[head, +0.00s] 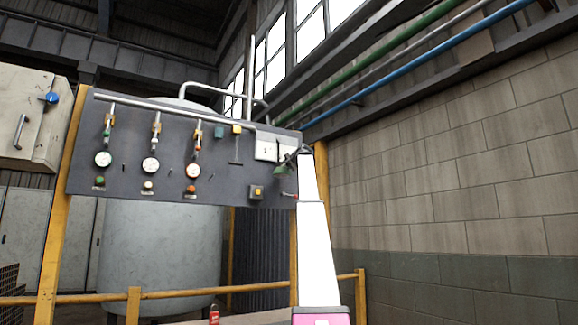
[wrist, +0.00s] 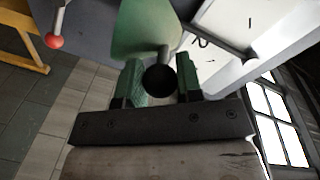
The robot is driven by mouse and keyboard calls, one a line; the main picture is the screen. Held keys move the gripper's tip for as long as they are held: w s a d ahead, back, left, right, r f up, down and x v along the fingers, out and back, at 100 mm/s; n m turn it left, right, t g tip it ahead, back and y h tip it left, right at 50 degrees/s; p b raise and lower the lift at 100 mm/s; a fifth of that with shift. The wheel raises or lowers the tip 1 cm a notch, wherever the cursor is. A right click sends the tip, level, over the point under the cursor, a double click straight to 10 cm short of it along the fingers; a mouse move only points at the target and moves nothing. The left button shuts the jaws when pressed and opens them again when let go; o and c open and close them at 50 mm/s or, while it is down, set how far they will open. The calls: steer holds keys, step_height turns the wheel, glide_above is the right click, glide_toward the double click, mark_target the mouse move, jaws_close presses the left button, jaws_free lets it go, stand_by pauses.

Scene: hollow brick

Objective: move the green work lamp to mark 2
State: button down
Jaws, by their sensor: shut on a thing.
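The green work lamp (wrist: 140,28) fills the top middle of the wrist view, its flared green shade beyond my fingertips. A round black part (wrist: 160,80) sits between the fingers. My gripper (wrist: 158,66) is shut on the lamp. In the head view the lamp (head: 285,169) is small, at the right end of the dark panel, partly hidden by my arm. Two white plates show on the panel there, a left plate (head: 265,147) and a right plate (head: 287,150). Their marks are too small to read for certain. I cannot tell whether the lamp touches the panel.
The dark panel (head: 225,150) carries gauges, valves and buttons. A red-knobbed lever (wrist: 54,40) sticks out near the lamp. A grey rail (head: 180,108) runs along the panel's top. Yellow posts and rails (head: 133,300) stand below. A block wall (head: 450,200) is at right.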

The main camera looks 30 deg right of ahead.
steer(key=shift+s+f, duration=0.1)
steer(key=shift+f, duration=0.1)
steer(key=c, duration=0.8)
jaws_free()
steer(key=shift+r, duration=0.1)
steer(key=s, duration=1)
steer(key=shift+s+r, duration=0.35)
steer(key=shift+s, duration=0.05)
